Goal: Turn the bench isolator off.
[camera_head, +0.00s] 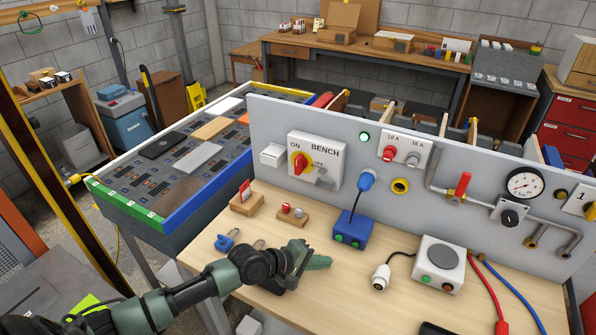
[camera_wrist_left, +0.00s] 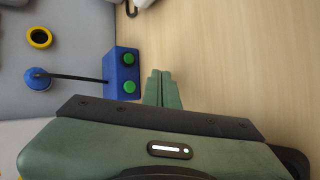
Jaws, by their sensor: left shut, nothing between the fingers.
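The bench isolator (camera_head: 329,154) is a pale box labelled BENCH on the upright grey panel. Its red and yellow rotary knob (camera_head: 299,162) sits by the ON label. The red handle looks roughly upright beside ON; its exact angle is too small to tell. My left gripper (camera_head: 322,262) is shut and empty over the wooden bench, below and in front of the isolator and clear of it. In the left wrist view its closed green fingers (camera_wrist_left: 163,88) lie beside a blue box with green buttons (camera_wrist_left: 122,74). The isolator does not show clearly there. My right gripper is out of view.
A green lamp (camera_head: 364,136) glows on the panel (camera_head: 455,160). A blue plug (camera_head: 366,180) and its cable lead down to the blue box (camera_head: 352,230). Small wooden blocks (camera_head: 293,214), a blue padlock (camera_head: 225,242) and a white plug (camera_head: 381,277) lie on the bench.

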